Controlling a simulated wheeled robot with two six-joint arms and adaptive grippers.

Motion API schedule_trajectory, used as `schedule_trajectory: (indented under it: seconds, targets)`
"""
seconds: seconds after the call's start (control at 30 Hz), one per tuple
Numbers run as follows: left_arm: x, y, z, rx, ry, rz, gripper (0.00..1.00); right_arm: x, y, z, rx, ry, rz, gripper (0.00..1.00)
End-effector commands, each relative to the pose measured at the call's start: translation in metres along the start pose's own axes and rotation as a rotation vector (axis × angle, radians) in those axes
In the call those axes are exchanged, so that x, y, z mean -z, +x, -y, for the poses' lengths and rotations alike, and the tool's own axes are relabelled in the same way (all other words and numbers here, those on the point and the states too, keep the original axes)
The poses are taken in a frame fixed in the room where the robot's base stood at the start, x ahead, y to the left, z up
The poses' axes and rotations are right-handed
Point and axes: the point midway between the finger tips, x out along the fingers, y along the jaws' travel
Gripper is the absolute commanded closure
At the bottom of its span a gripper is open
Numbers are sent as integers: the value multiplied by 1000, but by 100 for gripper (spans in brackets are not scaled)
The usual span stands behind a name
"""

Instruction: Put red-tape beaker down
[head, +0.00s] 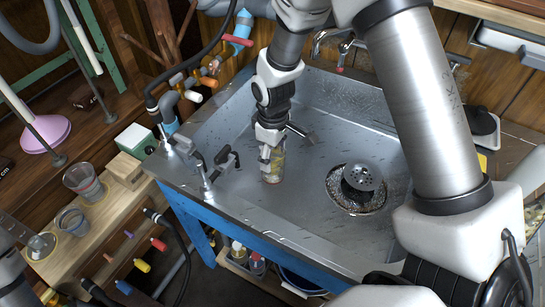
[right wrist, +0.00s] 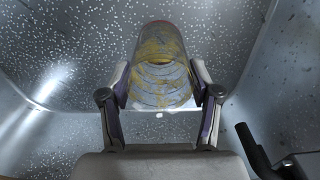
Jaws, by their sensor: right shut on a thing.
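My right gripper (head: 269,150) is shut on a clear glass beaker (head: 275,165) with yellow-brown residue, down inside the metal sink. In the right wrist view the same beaker (right wrist: 163,65) sits between the two fingers, its ringed side visible. My left gripper is out of view.
More glassware (head: 72,221) stands on the wooden bench (head: 110,215). Bare sink floor lies around the held beaker.

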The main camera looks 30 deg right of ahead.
Motion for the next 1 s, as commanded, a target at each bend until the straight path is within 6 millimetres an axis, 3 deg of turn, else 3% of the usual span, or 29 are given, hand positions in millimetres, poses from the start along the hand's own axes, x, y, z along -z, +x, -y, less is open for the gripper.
schedule_trajectory:
  seconds: [0.37, 0.4, 0.43, 0.47, 0.83, 1.0]
  targets:
    - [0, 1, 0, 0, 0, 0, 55, 0, 8, 0, 0, 1, 0, 79]
    - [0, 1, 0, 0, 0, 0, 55, 0, 8, 0, -1, 1, -1, 27]
    - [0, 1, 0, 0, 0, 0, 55, 0, 8, 0, -1, 1, -1, 16]
    - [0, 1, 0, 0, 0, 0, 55, 0, 8, 0, -1, 1, -1, 12]
    - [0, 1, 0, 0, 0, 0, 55, 0, 4, 0, -1, 1, -1, 12]
    - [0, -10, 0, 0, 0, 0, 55, 1, -28, 0, -3, 2, -4, 12]
